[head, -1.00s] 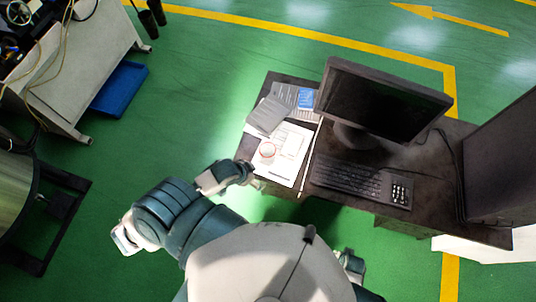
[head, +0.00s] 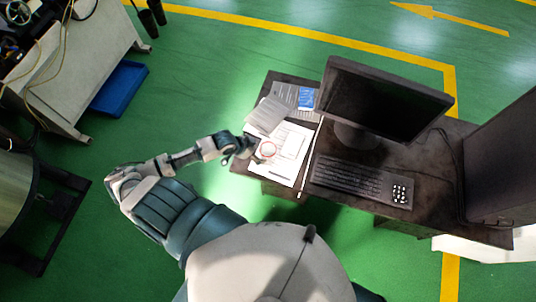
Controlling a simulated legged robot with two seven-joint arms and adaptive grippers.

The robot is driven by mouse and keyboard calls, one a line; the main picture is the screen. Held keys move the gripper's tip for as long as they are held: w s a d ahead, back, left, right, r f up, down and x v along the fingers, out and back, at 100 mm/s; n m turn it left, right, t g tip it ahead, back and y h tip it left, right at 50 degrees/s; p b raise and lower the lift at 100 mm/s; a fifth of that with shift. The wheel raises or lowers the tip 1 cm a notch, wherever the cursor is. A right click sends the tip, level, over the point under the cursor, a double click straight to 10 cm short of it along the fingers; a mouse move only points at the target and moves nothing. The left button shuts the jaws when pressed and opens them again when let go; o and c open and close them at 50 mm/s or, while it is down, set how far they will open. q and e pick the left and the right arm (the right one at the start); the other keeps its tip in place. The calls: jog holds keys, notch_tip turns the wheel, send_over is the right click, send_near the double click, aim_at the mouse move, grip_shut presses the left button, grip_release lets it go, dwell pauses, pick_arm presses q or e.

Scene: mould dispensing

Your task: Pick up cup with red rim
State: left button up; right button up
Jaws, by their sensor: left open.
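The cup with the red rim (head: 267,150) stands on white papers at the left part of the dark desk. My right gripper is not in view.
The desk (head: 335,205) also bears a monitor (head: 385,98), a keyboard (head: 355,180), papers (head: 290,140) and a grey booklet (head: 268,115) behind the cup. A large dark panel (head: 505,150) stands at the right. Green floor is free left of the desk.

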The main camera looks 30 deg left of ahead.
pick_arm(q)
jog(key=x, duration=0.4)
jog(key=shift+w+f, duration=0.1)
jog(key=shift+f, duration=0.1)
send_over(268, 153)
jog(key=s, duration=0.2)
jog(key=f, duration=0.4)
jog(key=shift+s+d+f, duration=0.1)
jog(key=shift+s+d, duration=0.05)
jog(key=shift+d, duration=0.15)
jog(key=shift+w+d+f, duration=0.2)
jog(key=shift+w+f, duration=0.05)
jog(key=shift+f, duration=0.1)
jog(key=shift+s, duration=0.1)
jog(key=c, duration=1.1)
